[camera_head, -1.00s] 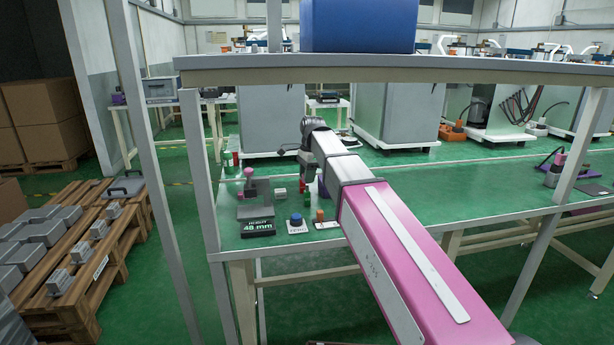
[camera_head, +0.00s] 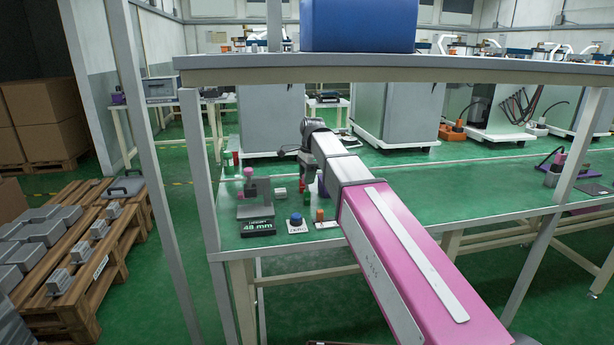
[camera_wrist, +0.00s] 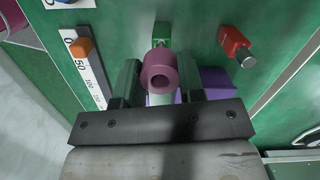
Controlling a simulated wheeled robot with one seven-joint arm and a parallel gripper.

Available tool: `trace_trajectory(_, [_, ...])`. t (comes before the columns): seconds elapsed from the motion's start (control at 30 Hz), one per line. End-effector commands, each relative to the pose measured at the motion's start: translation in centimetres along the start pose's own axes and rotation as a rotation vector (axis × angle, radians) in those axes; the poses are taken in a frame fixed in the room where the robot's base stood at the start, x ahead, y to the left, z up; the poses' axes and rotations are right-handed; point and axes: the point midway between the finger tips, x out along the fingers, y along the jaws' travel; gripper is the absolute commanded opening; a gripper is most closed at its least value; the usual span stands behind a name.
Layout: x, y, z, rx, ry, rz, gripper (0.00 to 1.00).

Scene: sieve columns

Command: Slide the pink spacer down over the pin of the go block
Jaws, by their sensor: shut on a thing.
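In the wrist view my gripper (camera_wrist: 160,76) is shut on the pink spacer (camera_wrist: 159,69), a short ring with its hole facing the camera. A green block (camera_wrist: 162,34), which looks like the go block, lies just beyond the spacer and is partly covered by it. In the head view my gripper (camera_head: 308,172) is small above the green bench, and I cannot make out the spacer there.
A red block with a metal pin (camera_wrist: 237,47) stands to the right in the wrist view. A purple block (camera_wrist: 217,82) sits behind the right finger. A slider scale with an orange knob (camera_wrist: 82,46) lies left. A height gauge reading 48 mm (camera_head: 257,227) stands on the bench (camera_head: 420,195).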

Motion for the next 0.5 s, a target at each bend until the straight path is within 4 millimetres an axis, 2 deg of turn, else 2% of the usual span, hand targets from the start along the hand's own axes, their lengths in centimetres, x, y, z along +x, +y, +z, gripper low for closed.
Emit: trace_trajectory(0.5, [1.1,0.0,-0.1,0.0,0.0,0.0,0.14])
